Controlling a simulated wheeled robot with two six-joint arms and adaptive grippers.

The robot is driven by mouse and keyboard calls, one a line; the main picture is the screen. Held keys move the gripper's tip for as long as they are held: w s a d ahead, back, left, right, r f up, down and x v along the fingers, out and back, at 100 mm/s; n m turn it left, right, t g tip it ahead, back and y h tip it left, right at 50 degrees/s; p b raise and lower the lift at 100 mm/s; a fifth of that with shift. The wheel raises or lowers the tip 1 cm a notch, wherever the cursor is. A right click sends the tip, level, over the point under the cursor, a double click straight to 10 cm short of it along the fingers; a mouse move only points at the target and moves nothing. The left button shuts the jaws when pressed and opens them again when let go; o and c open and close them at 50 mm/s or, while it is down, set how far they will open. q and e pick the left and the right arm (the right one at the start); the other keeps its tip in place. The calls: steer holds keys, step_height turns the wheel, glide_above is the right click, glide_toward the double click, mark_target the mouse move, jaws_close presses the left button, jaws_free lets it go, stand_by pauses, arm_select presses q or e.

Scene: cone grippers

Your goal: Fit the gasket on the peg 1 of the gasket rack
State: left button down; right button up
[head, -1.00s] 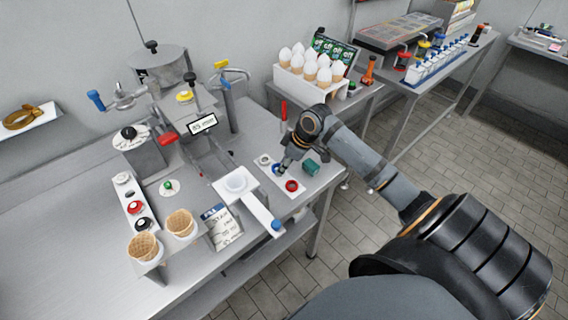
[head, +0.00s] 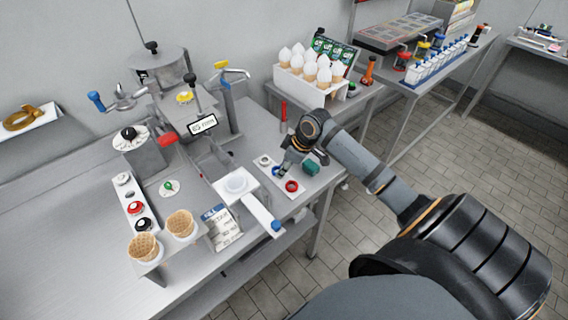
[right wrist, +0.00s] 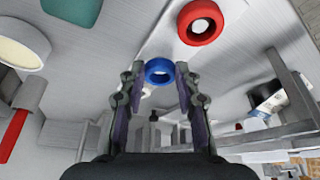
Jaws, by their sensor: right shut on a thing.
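My right gripper (head: 281,171) is low over a white board (head: 300,176) on the steel counter. In the right wrist view its two fingers (right wrist: 159,72) are shut on a blue ring gasket (right wrist: 159,70), one finger on each side. The blue gasket also shows in the head view (head: 276,171), partly behind the fingers. A red ring (head: 291,186) lies on the board near the gripper and also shows in the right wrist view (right wrist: 201,22). A pale ring (head: 264,160) sits at the board's far left end. I cannot make out numbered pegs. My left gripper is not in view.
A green cylinder (head: 311,167) stands right of the gripper. A red-handled tool (head: 284,112) is behind it. The counter's right edge is close.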

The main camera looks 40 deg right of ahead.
steer(key=shift+f, duration=0.45)
steer(key=o, duration=0.8)
steer(key=shift+o, duration=0.2)
steer(key=shift+d+r, duration=0.1)
steer(key=shift+r, duration=0.1)
steer(key=v, duration=0.6)
steer(key=shift+s+d+r, duration=0.1)
steer(key=shift+s, duration=0.05)
steer(key=shift+s+r, duration=0.1)
steer(key=shift+r, duration=0.3)
